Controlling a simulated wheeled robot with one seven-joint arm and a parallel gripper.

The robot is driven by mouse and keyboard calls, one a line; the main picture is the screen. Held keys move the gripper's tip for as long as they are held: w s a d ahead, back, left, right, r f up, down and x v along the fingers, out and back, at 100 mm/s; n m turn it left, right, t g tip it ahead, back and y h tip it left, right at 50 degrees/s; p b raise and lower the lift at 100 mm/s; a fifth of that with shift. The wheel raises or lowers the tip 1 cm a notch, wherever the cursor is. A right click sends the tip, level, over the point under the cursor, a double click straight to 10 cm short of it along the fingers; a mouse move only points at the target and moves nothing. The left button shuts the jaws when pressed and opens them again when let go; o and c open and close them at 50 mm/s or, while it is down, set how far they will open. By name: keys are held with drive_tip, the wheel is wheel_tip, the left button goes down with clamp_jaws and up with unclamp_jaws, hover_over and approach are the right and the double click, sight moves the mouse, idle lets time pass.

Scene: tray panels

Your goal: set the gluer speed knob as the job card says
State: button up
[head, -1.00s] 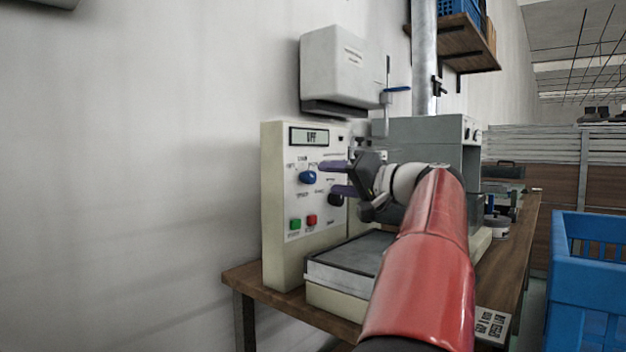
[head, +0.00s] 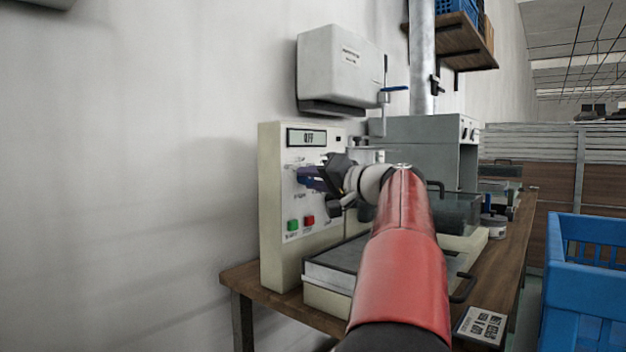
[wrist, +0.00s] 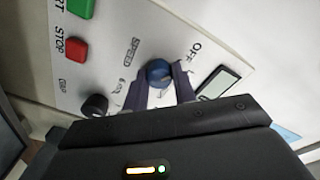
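The blue speed knob (wrist: 158,73) is on the pale control panel (wrist: 115,50), with SPEED printed on one side and OFF on the other in the wrist view. My gripper (wrist: 159,80) has one finger on each side of the knob, and their inner faces appear to touch it. In the head view my gripper (head: 303,177) reaches the panel and hides the knob; the knob's pointer is unclear. The display (head: 307,137) reads OFF. The job card (head: 482,325) lies at the table's front right; its lower line seems to read SPEED LOW.
A black knob (wrist: 96,105), a red STOP button (wrist: 75,48) and a green button (wrist: 81,7) are close by on the panel. A flat-topped unit (head: 335,262) stands below my arm. A blue crate (head: 590,270) is at the right.

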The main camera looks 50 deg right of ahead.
drive_tip(key=shift+c, duration=0.6)
drive_tip(key=shift+m, duration=0.4)
drive_tip(key=m+p, duration=0.5)
drive_tip(key=m, duration=0.3)
drive_tip(key=shift+d+m, duration=0.1)
drive_tip(key=shift+m, duration=0.2)
drive_tip(key=shift+f, duration=0.1)
drive_tip(key=o, duration=1)
drive_tip(key=shift+s, duration=0.1)
